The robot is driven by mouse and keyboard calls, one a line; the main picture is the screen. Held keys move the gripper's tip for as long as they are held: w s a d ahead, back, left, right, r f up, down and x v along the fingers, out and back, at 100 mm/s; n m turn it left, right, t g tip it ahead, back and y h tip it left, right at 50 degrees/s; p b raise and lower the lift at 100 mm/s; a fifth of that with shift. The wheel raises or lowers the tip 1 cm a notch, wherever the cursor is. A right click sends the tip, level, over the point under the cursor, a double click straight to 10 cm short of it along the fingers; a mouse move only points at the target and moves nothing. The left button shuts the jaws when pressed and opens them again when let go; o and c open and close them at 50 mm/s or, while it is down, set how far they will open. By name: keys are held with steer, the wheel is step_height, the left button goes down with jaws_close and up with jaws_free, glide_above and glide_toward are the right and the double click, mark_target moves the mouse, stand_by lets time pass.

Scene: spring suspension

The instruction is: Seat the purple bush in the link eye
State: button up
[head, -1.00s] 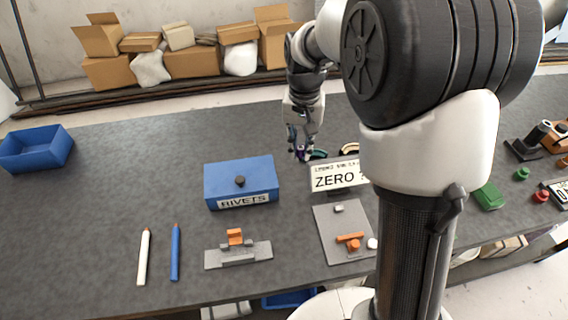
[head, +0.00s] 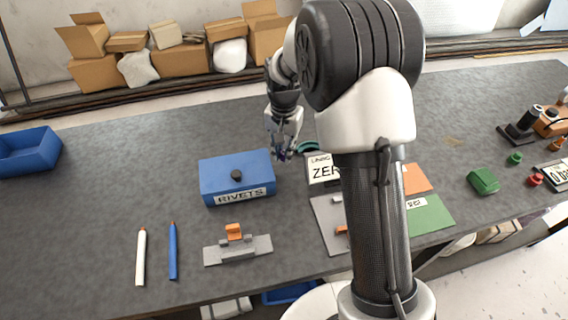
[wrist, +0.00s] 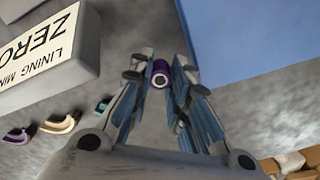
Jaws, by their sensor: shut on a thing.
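The purple bush (wrist: 160,78) is a short hollow cylinder between the fingertips of my gripper (wrist: 161,72) in the wrist view. My gripper is shut on it, with the bush's open end facing the camera. In the head view my gripper (head: 281,154) hangs just behind the right end of the blue RIVETS box, and only a speck of purple shows at its tips. I cannot make out the link eye for certain in either view.
The blue RIVETS box (head: 237,178) and the ZERO sign block (head: 322,170) stand close to my gripper. Curved pieces, one beige (wrist: 60,123), lie beside the sign.

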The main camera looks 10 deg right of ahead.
mark_target(284, 169)
steer(key=shift+f+b, duration=0.5)
steer(key=shift+f, duration=1.9)
steer(key=shift+f, duration=0.1)
steer(key=shift+f, duration=0.15)
steer(key=o, duration=0.6)
